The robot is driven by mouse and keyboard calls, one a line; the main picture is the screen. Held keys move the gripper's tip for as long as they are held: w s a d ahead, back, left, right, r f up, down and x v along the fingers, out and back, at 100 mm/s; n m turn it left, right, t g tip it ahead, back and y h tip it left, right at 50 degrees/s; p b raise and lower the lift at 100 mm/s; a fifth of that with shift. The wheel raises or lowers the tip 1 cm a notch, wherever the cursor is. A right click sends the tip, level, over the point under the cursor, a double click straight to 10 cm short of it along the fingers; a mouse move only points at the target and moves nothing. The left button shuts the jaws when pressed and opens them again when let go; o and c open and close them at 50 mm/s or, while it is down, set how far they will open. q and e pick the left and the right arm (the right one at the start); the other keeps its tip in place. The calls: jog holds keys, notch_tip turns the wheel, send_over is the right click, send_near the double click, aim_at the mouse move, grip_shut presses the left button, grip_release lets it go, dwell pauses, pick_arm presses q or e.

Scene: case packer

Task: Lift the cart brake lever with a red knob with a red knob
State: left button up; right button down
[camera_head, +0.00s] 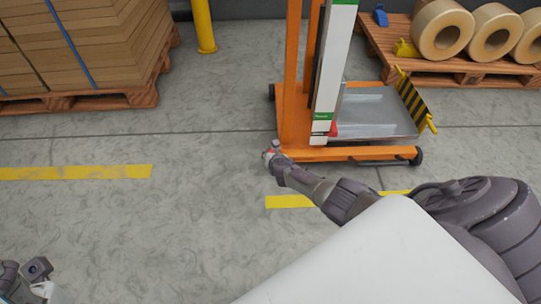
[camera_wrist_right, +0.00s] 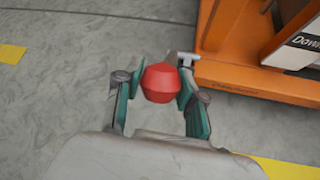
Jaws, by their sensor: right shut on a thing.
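The red knob (camera_wrist_right: 160,82) of the brake lever sits between the fingers of my right gripper (camera_wrist_right: 158,88) in the right wrist view. The fingers are shut on it from both sides. In the head view my right gripper (camera_head: 271,153) is just left of the front lower corner of the orange cart (camera_head: 292,110), low near the floor. My left gripper (camera_head: 36,276) is only partly in view at the bottom left, away from the cart, and its fingers cannot be made out.
The cart has a grey platform (camera_head: 375,112), a striped yellow-black flap (camera_head: 412,100) and small dark wheels. A pallet of boxes (camera_head: 75,45) stands at the back left, near a yellow post (camera_head: 204,25). A pallet with rolls (camera_head: 443,28) is at the back right.

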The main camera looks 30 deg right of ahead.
jog(key=shift+w+d+r, duration=0.1)
jog(key=shift+w+r, duration=0.05)
jog(key=shift+r, duration=0.1)
jog(key=c, duration=0.9)
grip_release()
jog(key=shift+o, duration=1.1)
jog(key=shift+f, duration=0.1)
jog(key=shift+s, duration=0.25)
jog(key=v, duration=1.1)
jog(key=shift+s+r, duration=0.25)
jog(key=shift+s, duration=0.05)
jog(key=shift+a, duration=0.25)
